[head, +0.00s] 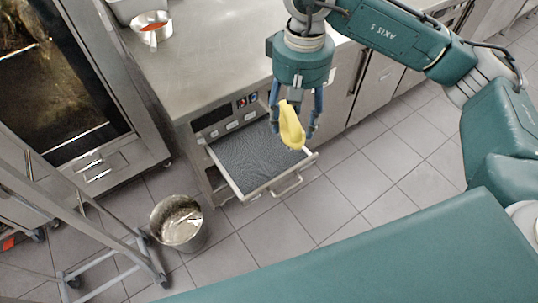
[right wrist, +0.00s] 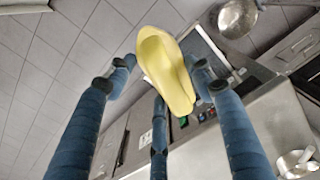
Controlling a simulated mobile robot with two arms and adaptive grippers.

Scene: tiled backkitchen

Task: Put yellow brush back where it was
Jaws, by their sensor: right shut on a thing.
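The yellow brush (head: 291,126) hangs in my right gripper (head: 296,118), above the right side of an open drawer (head: 243,158). The drawer has a dark grey textured bottom and looks empty. In the right wrist view the yellow brush (right wrist: 165,65) sits among the blue fingers of my right gripper (right wrist: 160,85), which are closed around it. Part of the drawer shows behind it there. The brush is apart from the drawer bottom. My left gripper is in neither view.
A metal bucket (head: 179,224) stands on the tiled floor left of the drawer. A pot with red contents (head: 151,28) stands on the steel counter (head: 205,60). An oven (head: 70,90) is at the left, with a metal rack frame (head: 100,225) before it. The drawer handle (head: 287,184) sticks out over the floor.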

